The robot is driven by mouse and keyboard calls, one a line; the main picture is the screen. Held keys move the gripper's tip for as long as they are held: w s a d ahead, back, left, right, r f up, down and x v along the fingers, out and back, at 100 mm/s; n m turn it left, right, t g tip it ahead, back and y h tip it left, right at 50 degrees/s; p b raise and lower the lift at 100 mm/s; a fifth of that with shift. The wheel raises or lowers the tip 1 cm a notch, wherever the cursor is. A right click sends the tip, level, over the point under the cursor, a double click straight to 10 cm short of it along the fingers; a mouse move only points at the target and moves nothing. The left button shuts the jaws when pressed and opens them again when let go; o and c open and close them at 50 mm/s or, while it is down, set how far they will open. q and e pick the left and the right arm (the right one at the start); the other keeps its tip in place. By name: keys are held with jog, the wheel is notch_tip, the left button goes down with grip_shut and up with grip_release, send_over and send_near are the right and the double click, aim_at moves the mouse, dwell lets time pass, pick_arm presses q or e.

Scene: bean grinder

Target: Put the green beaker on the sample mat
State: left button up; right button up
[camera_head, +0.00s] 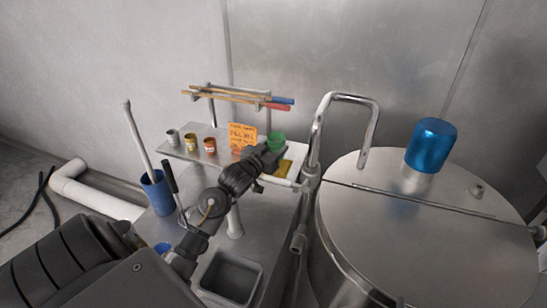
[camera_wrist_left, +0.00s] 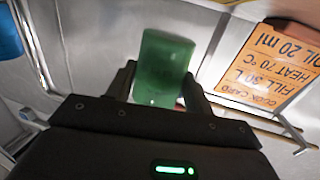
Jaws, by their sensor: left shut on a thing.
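The green beaker (camera_head: 278,138) is at the right end of the raised metal shelf, partly hidden behind my left gripper (camera_head: 270,152). In the left wrist view the green beaker (camera_wrist_left: 161,68) stands between the two dark fingers, and the left gripper (camera_wrist_left: 160,88) is shut on it. A yellow mat (camera_head: 285,167), perhaps the sample mat, lies on a white surface just in front of and right of the gripper. The forearm and gripper hide part of this area. I cannot tell whether the beaker's base touches the shelf. My right gripper is not in view.
An orange card (camera_head: 242,137) stands just left of the beaker. Several small cups, one of them brown (camera_head: 210,146), line the shelf (camera_head: 181,151). Rods (camera_head: 235,97) hang on a rack behind. A large steel tank (camera_head: 420,225) with pipes stands close on the right.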

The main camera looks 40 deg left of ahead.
pick_arm(q)
jog(key=shift+s+f, duration=0.1)
jog(key=shift+f, duration=0.2)
notch_tip(320, 180, down, 3)
jog(key=shift+r+p, duration=0.1)
jog(key=shift+p, duration=0.2)
jog(key=shift+f, duration=0.2)
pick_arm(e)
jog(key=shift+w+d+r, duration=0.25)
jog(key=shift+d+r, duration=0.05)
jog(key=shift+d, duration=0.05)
pick_arm(q)
jog(key=shift+f, duration=0.15)
jog(key=o, duration=1)
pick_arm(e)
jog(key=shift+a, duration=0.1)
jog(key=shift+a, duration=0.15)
